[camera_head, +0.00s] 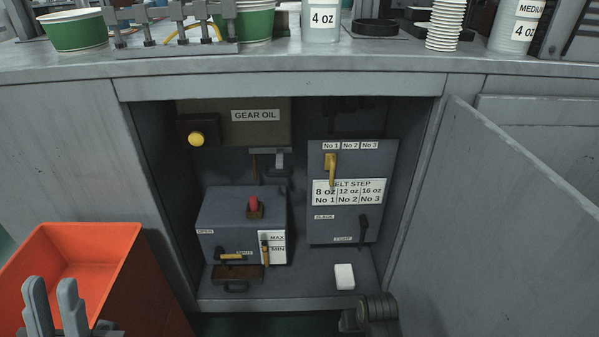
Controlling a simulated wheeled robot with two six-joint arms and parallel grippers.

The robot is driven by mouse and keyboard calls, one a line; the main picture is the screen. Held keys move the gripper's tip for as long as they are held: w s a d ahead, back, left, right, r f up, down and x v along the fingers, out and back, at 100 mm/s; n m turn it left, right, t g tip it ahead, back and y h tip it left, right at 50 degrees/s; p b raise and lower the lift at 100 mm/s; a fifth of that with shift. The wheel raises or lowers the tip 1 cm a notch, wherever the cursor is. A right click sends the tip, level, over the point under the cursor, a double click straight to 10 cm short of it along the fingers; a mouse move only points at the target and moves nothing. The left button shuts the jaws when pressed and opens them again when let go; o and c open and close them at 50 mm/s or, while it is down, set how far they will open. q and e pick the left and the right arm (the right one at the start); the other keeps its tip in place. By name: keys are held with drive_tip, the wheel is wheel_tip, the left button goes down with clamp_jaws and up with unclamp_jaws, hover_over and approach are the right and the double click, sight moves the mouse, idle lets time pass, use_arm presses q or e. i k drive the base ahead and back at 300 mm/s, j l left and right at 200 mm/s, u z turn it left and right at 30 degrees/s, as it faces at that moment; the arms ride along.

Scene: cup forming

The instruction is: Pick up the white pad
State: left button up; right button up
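The white pad (344,276) is a small pale block on the floor of the open cabinet, near its front edge and right of the middle. It lies free, with no gripper touching it. My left gripper (55,296) is at the bottom left, in front of the orange bin, with its two grey fingers apart and nothing seen between them. It is far to the left of the pad. A dark part of my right arm (370,312) shows at the bottom, just below and right of the pad. Its fingers cannot be made out.
The cabinet holds a grey box with a red knob (254,205) and a grey panel with a yellow lever (350,228). An open door (490,220) bounds the right side. An orange bin (95,262) stands left. Cups stand on the counter (300,67) above.

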sight(343, 272)
drive_tip(key=k, duration=0.85)
